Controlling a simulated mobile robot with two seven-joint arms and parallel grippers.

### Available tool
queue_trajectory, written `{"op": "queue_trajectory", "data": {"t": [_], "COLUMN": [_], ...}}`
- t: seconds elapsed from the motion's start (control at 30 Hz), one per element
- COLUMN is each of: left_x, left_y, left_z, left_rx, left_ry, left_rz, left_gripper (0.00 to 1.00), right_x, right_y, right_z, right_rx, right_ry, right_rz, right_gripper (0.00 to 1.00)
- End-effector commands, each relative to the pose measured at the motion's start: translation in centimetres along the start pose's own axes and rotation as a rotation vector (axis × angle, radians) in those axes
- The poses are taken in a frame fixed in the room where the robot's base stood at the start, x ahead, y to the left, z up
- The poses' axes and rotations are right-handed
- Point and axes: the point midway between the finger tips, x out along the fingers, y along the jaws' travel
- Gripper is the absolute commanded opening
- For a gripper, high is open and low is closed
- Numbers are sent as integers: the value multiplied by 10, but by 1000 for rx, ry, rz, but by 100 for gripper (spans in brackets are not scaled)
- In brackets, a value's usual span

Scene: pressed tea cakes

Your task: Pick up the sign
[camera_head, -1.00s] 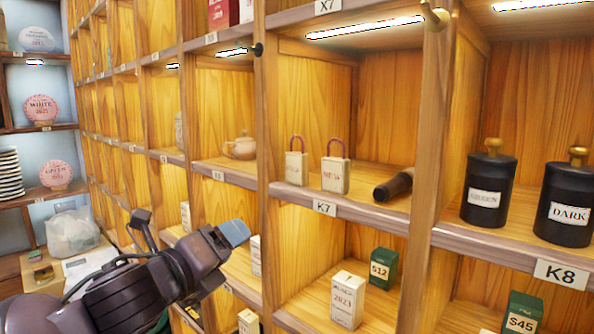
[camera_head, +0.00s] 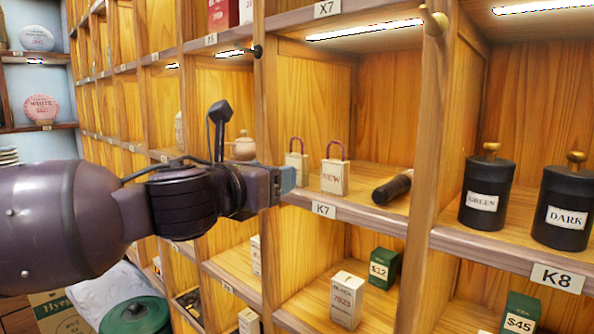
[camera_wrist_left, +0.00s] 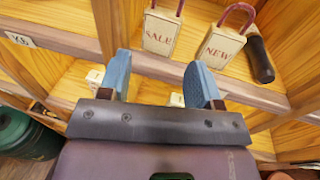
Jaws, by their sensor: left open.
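Two cream tag-like signs with dark red loop handles stand upright on shelf K7. The SALE sign (camera_head: 297,168) is on the left, and its lettering reads in the left wrist view (camera_wrist_left: 161,32). The NEW sign (camera_head: 334,178) is on its right and also shows in the left wrist view (camera_wrist_left: 219,46). My left gripper (camera_head: 287,180) is at the shelf's front edge, just before the SALE sign. In the left wrist view its blue fingers (camera_wrist_left: 160,75) are apart with nothing between them. The SALE sign is beyond the fingertips. My right gripper is not in view.
A black cylinder (camera_head: 392,188) lies right of the NEW sign. A teapot (camera_head: 243,147) sits in the compartment to the left. Black jars (camera_head: 486,192) stand at right beyond a wooden divider. Boxes (camera_head: 347,300) stand on the shelf below. The K7 shelf edge (camera_head: 375,218) is close.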

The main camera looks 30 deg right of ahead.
Motion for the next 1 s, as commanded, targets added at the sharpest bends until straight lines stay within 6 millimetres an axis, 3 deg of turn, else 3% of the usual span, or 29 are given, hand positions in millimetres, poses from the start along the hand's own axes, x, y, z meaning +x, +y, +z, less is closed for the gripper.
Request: {"op": "queue_trajectory", "data": {"t": [0.37,0.7,1.0], "left_x": [25,63,68], "left_y": [-1,-2,-2], "left_z": [2,4,3], "left_rx": [-2,-3,-2], "left_ry": [0,0,-1], "left_rz": [-1,0,0], "left_gripper": [58,58,58], "right_x": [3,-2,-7], "right_y": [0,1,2], "right_z": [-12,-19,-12], "right_rx": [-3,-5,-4], "right_ry": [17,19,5], "right_rz": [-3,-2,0], "right_gripper": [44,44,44]}}
